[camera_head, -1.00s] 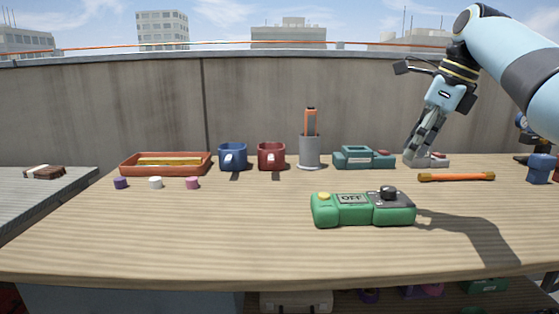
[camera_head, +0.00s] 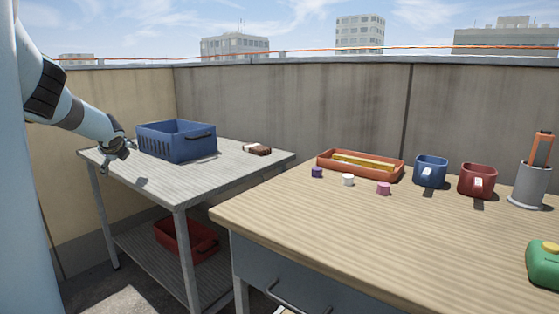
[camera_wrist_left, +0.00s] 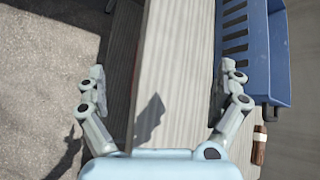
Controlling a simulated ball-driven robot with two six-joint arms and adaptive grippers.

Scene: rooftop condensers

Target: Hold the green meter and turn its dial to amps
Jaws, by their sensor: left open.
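Part of the green meter (camera_head: 545,262) shows at the right edge of the head view, lying on the wooden table (camera_head: 330,235). Its yellow button is in sight; its dial and display are cut off by the frame. My left gripper (camera_head: 122,162) is at the left in the head view, over the front left part of the grey side table. In the left wrist view my left gripper (camera_wrist_left: 163,85) is open, its fingers wide apart with nothing between them. It is far from the meter. My right gripper is not in view.
A blue crate (camera_head: 178,142) and a brown item (camera_head: 256,149) stand on the side table (camera_head: 165,190); a red bin (camera_head: 185,240) is below.

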